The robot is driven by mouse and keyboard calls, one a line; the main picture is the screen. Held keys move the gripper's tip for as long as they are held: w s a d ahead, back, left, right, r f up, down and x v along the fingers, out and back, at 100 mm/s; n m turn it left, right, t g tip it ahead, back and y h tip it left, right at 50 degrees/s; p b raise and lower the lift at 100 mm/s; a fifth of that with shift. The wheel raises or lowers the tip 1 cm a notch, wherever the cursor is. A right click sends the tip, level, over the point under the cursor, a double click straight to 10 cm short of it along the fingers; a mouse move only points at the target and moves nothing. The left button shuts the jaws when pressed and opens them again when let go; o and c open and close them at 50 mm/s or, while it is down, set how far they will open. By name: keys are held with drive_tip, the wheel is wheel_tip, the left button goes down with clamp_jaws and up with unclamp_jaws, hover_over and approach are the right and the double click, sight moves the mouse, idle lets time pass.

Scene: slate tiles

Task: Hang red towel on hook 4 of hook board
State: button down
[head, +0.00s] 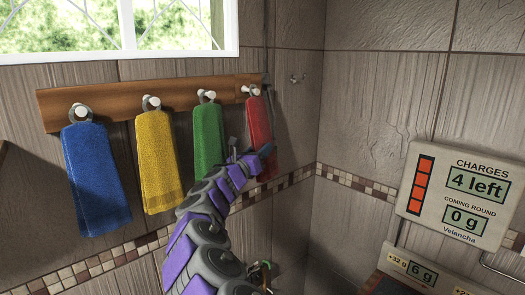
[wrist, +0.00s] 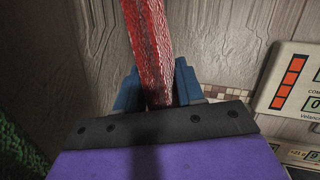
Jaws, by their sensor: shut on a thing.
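The wooden hook board (head: 130,92) is fixed to the tiled wall. The red towel (head: 258,115) hangs upright at its right end, with its top at the fourth white hook (head: 246,89). I cannot tell whether its loop is around that hook or only beside it. My gripper (head: 259,156) is at the towel's lower part. In the wrist view, the blue fingers of my gripper (wrist: 158,92) are shut on the red towel (wrist: 147,35), which stretches up out of the picture.
Blue (head: 95,180), yellow (head: 157,160) and green (head: 208,137) towels hang on the other hooks, left of the red one. A small metal wall hook (head: 297,78) is to the right. A charges display panel (head: 460,195) stands at the right. A window (head: 120,25) is above.

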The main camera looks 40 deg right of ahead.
drive_tip(key=shift+w+a+f+p, duration=0.1)
drive_tip(key=shift+w+f+p, duration=0.05)
drive_tip(key=shift+w+p, duration=0.7)
drive_tip(key=shift+s, duration=0.1)
drive_tip(key=c, duration=0.6)
unclamp_jaws()
drive_tip(key=shift+a+f, duration=0.1)
drive_tip(key=v, duration=1.7)
drive_tip(key=shift+a, duration=0.15)
drive_tip(key=shift+s+b, duration=0.1)
drive_tip(key=shift+b, duration=0.2)
